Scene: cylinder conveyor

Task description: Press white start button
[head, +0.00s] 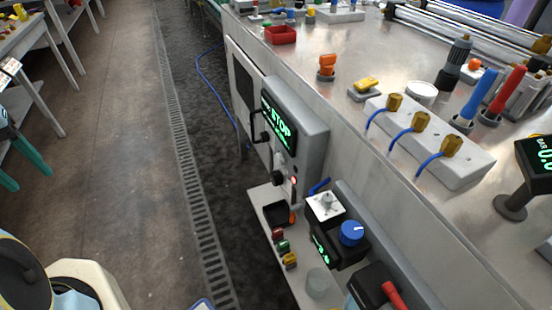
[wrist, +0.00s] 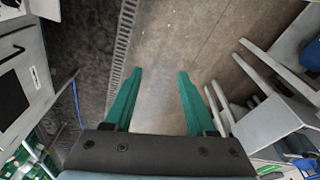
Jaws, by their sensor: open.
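A grey control box (head: 297,120) with a green-lit screen reading STOP is mounted on the side of the metal bench. Below the screen are small controls, including a pale round button (head: 277,161) and a black knob (head: 264,182); labels are too small to read, so I cannot be sure which is the white start button. My gripper (wrist: 157,72) has two teal fingers spread apart with nothing between them, above the floor. Teal fingers also show at the left edge of the head view, well away from the box.
A low shelf (head: 262,205) below the box holds a device with a blue knob (head: 351,232) and small coloured parts. The metal bench top (head: 310,60) carries fittings and a white block with blue hoses. A floor grate (head: 190,170) runs alongside. The brown floor (head: 110,120) is open.

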